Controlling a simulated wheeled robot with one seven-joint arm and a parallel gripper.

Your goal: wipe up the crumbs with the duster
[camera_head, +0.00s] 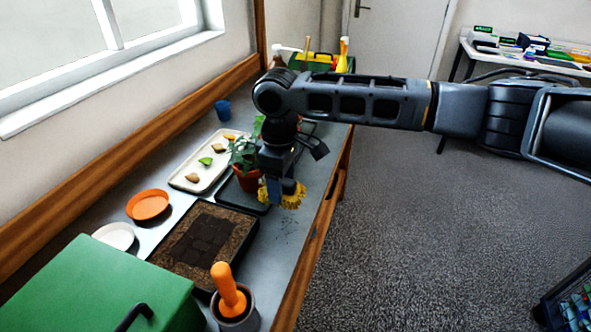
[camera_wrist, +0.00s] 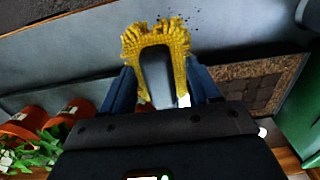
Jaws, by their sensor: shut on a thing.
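A yellow fringed duster (camera_head: 283,195) with a dark handle is held in my gripper (camera_head: 281,184), just above or on the grey bench top. In the wrist view the duster (camera_wrist: 157,42) sits between the two blue fingers of my gripper (camera_wrist: 160,88), which are shut on its handle. Dark crumbs (camera_head: 287,228) lie scattered on the bench in front of the duster, near the bench's front edge. Some crumbs (camera_wrist: 190,18) also show just beyond the duster in the wrist view. I cannot tell if the duster touches the bench.
A potted plant (camera_head: 247,176) stands close left of my gripper. A soil tray (camera_head: 160,262), a white tray (camera_head: 185,181) with leaves, an orange saucer (camera_head: 148,204), a green box (camera_head: 95,290) and a pot with an orange-handled tool (camera_head: 235,308) crowd the bench (camera_head: 285,262).

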